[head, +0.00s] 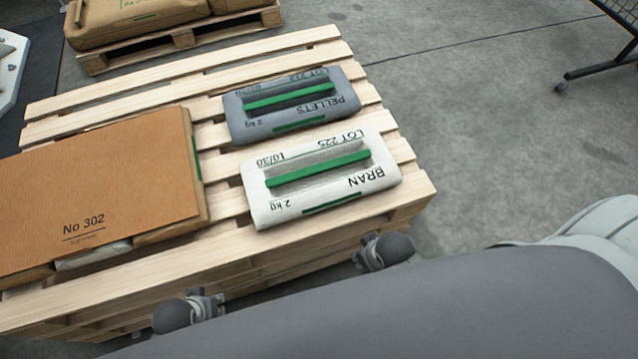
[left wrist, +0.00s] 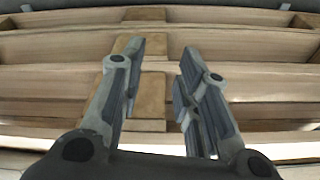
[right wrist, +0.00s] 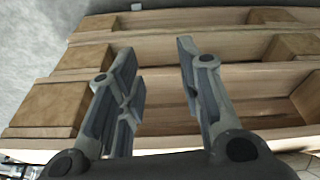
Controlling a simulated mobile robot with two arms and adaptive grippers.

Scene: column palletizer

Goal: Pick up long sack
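A large plain grey rounded form (head: 400,315), which looks like the long sack, fills the bottom of the head view. It lies close to the camera and seems to rest across my arms; its underside is hidden. My right gripper (head: 375,252) and left gripper (head: 190,308) poke out past its far edge, in front of the pallet stack. In the left wrist view, the left gripper's fingers (left wrist: 163,55) are apart with nothing between them. In the right wrist view, the right gripper's fingers (right wrist: 155,55) are also apart and empty. Both face the wooden pallets.
On the wooden pallet (head: 215,175) lie a grey pellets sack (head: 290,103), a white bran sack (head: 320,180) and a brown board (head: 100,190) over other sacks. Another loaded pallet (head: 180,40) stands behind. A wheeled mesh rack (head: 600,70) stands far right. Open floor (head: 500,120) lies right.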

